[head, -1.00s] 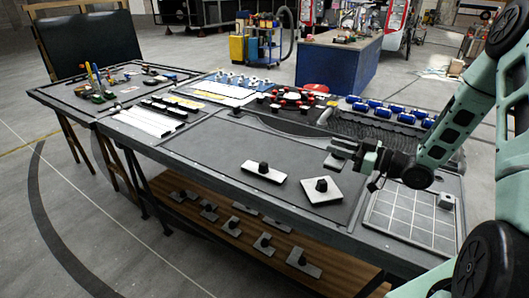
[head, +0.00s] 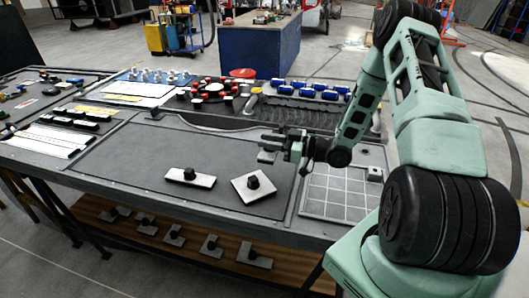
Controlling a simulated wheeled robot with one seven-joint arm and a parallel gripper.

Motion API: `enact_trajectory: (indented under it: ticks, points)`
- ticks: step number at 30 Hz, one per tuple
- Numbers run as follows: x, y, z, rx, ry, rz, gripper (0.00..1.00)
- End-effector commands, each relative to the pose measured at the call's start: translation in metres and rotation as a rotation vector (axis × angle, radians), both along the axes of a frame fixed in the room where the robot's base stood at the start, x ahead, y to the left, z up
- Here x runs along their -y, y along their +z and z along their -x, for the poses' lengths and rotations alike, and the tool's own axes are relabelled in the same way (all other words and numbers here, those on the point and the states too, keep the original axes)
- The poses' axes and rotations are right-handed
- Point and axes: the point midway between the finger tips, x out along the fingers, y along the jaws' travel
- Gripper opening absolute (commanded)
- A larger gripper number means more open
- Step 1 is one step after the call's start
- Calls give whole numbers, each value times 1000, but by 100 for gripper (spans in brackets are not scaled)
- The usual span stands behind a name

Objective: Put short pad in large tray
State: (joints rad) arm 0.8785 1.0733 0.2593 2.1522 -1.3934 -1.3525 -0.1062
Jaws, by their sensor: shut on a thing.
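My gripper (head: 272,143) is shut on a small pale pad (head: 267,157), probably the short pad. It holds the pad over the back right part of a wide dark recessed area of the bench, which looks like the large tray (head: 115,165). The pad is partly hidden and small, and I cannot tell whether it touches the surface. Two white pads with black knobs lie in the same area: a longer one (head: 203,181) and a squarer one (head: 243,190), both nearer the front than my gripper.
A grid-marked panel (head: 330,203) lies to the right, with a small grey block (head: 375,174) at its back corner. Red-and-black parts (head: 213,91) and blue cylinders (head: 306,87) line the back. Several knobbed pieces (head: 209,247) sit on the wooden shelf below.

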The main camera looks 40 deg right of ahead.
Motion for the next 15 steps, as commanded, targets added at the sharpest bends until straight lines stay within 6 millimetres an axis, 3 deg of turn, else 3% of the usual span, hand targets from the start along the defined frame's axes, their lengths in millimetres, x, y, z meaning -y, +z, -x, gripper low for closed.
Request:
enact_trajectory:
  ticks: [15]
  points:
    - [0,-49,0,1,1,0,2]
